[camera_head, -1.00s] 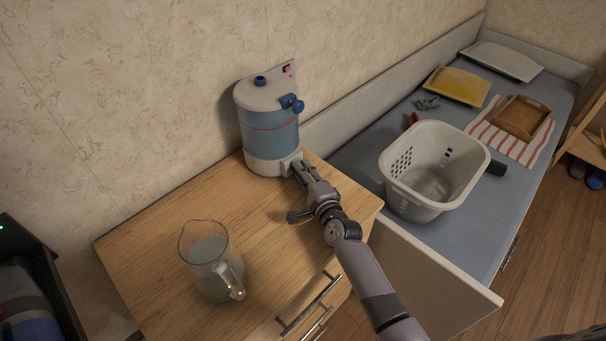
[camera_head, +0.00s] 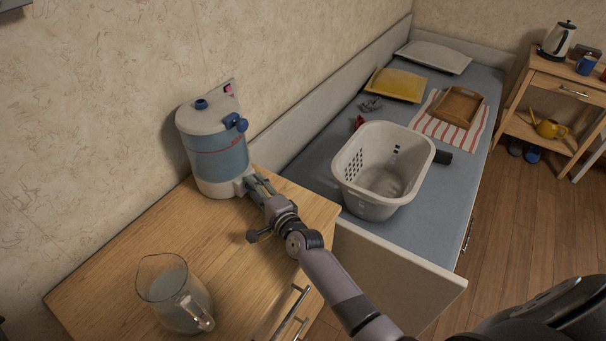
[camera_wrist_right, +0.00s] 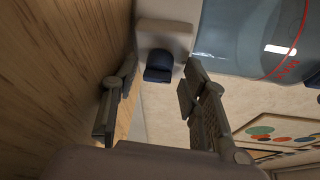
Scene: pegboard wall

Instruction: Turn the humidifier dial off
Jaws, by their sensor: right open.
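The humidifier (camera_head: 218,150) stands upright at the back right of the wooden cabinet top, with a clear bluish tank, a red line, a white base and blue fittings. The dark blue dial (camera_wrist_right: 158,72) shows on its white base in the right wrist view. In the head view my gripper hides this dial. My right gripper (camera_head: 255,184) is at the front of the base. In the right wrist view its two fingers (camera_wrist_right: 160,88) are spread, one on each side of the dial. I cannot tell whether they touch it. My left gripper is not in view.
A glass jug (camera_head: 172,297) stands near the cabinet's front left. A white basket (camera_head: 365,190) stands on the bed to the right, with a wooden tray (camera_head: 457,106) and pillows beyond. A shelf (camera_head: 566,84) with a kettle (camera_head: 558,41) is at far right.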

